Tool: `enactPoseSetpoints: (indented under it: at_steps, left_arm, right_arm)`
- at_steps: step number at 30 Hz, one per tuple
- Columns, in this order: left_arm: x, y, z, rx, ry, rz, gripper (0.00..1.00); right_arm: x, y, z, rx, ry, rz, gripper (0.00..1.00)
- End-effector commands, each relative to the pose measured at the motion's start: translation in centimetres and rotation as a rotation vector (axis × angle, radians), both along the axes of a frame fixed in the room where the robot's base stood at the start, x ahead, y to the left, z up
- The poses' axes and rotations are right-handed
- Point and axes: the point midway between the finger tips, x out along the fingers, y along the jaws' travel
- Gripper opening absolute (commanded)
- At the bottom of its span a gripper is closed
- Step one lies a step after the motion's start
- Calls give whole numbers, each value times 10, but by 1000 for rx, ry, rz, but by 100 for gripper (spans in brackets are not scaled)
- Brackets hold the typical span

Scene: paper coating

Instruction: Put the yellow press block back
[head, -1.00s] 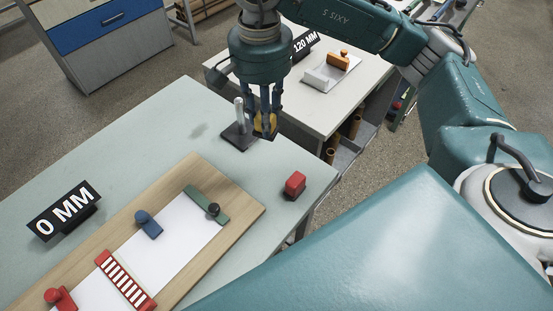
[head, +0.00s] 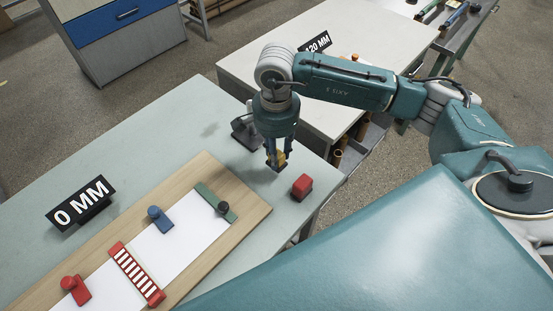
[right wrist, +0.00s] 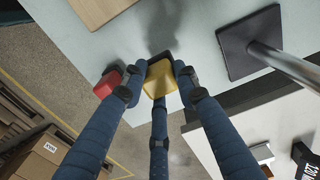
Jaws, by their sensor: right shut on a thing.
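The yellow press block (head: 281,157) is held between the fingers of my right gripper (head: 277,162), close above or at the pale green table near its right edge; I cannot tell whether it touches the top. In the right wrist view the yellow block (right wrist: 160,79) sits between three blue fingers that close around it, with a dark shadow just beyond it. The fingers partly hide it in the head view. My left gripper is not in view.
A dark stand (head: 243,131) with a metal post is just behind the gripper. A red block (head: 302,187) lies in front to the right. A wooden board (head: 243,210) with white paper and clamps fills the front. A "0 MM" sign (head: 81,203) stands left.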

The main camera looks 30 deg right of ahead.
Motion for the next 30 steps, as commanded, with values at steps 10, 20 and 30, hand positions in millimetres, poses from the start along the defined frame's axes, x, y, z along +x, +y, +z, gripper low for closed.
enactPoseSetpoints:
  at_steps: [10, 20, 30]
  left_arm:
    - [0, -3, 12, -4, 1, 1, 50]
    - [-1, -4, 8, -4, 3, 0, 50]
    - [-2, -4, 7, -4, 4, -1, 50]
  right_arm:
    - [-1, 0, -42, 1, 1, 0, 1]
    - [0, 0, -46, -1, 0, 1, 1]
    - [0, 0, -46, -1, 0, 0, 48]
